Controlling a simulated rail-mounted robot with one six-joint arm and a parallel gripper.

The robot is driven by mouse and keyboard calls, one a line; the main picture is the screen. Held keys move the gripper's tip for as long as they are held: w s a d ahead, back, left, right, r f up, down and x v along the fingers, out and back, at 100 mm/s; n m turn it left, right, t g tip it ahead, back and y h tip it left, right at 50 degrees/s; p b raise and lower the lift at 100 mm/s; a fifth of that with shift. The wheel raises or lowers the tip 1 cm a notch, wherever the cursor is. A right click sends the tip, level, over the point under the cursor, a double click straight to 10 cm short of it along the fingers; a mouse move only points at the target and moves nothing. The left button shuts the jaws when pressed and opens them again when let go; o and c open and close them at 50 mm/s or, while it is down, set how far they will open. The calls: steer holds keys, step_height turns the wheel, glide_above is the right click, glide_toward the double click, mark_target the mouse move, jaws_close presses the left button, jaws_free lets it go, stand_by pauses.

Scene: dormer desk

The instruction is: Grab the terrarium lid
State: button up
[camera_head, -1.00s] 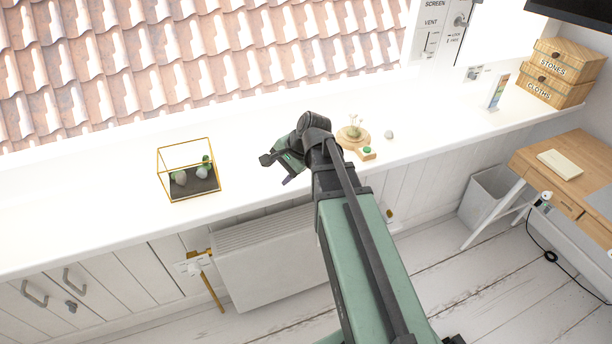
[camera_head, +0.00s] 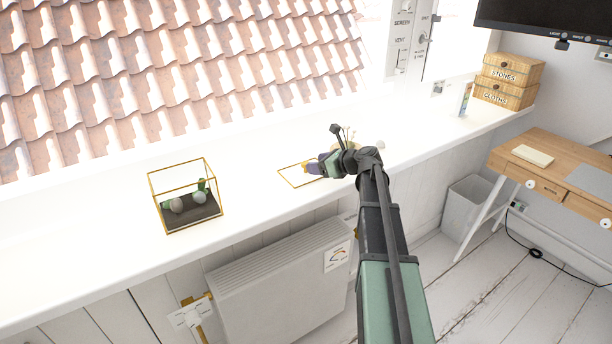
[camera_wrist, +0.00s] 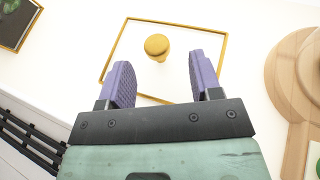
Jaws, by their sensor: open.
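The terrarium lid (camera_head: 296,176) is a flat gold-rimmed clear panel lying on the white sill. In the wrist view the lid (camera_wrist: 127,42) shows a round gold knob (camera_wrist: 157,46) near its middle. My gripper (camera_wrist: 159,82) is open, its two purple fingers on either side of the knob's near side, apart from it in the picture. In the head view my gripper (camera_head: 308,167) is over the lid's right part and hides some of it. The terrarium (camera_head: 186,196) is an open-topped gold-framed glass box with stones and a plant, left of the lid; its corner shows in the wrist view (camera_wrist: 33,28).
A round wooden board (camera_wrist: 284,72) lies right of the lid. A radiator (camera_head: 280,285) is below the sill's front edge. Wooden boxes (camera_head: 506,80) stand at the far right. The sill between terrarium and lid is clear.

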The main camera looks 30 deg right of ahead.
steer(key=b+x, duration=0.1)
steer(key=x, duration=0.4)
steer(key=shift+a+b, duration=0.15)
steer(key=shift+b, duration=0.25)
steer(key=shift+r, duration=0.1)
steer(key=c, duration=1)
step_height(320, 180, up, 20)
steer(key=p, duration=2)
